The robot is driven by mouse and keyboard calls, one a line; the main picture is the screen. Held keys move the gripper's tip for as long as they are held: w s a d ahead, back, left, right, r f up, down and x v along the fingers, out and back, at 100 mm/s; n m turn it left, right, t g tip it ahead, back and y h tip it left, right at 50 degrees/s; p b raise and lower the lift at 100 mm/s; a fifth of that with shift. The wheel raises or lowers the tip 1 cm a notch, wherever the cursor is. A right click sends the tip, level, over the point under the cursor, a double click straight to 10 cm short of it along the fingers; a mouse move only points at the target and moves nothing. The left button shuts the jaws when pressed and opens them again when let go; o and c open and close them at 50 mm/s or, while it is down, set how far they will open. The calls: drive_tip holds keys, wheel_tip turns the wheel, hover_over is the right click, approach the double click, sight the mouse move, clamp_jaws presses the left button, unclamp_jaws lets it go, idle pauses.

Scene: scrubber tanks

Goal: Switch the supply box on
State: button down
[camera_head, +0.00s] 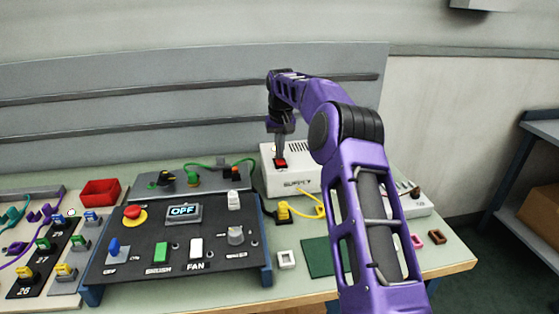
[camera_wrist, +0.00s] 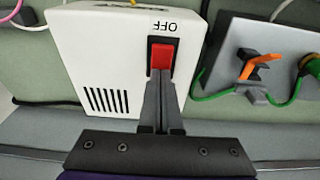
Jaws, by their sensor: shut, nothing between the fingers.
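The white supply box (camera_head: 300,184) stands at the back of the table, with "SUPPLY" on its front and vent slots on top. In the wrist view the box (camera_wrist: 95,60) shows a red rocker switch (camera_wrist: 162,55) in a black frame, with "OFF" printed beside it, upside down in the picture. My gripper (camera_head: 279,157) is above the switch in the head view. In the wrist view my gripper (camera_wrist: 160,82) is shut and empty, its fingertips at the near end of the red rocker. I cannot tell whether they press on it.
A black control panel (camera_head: 140,262) with an "OFF" display (camera_head: 184,211) stands in front left. A grey plate with knobs and a green cable (camera_head: 205,164) lies left of the box. A yellow connector (camera_head: 284,212) and its cable are in front.

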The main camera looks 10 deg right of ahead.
drive_tip(key=shift+r+p, duration=1.55)
drive_tip(key=shift+r, duration=1.85)
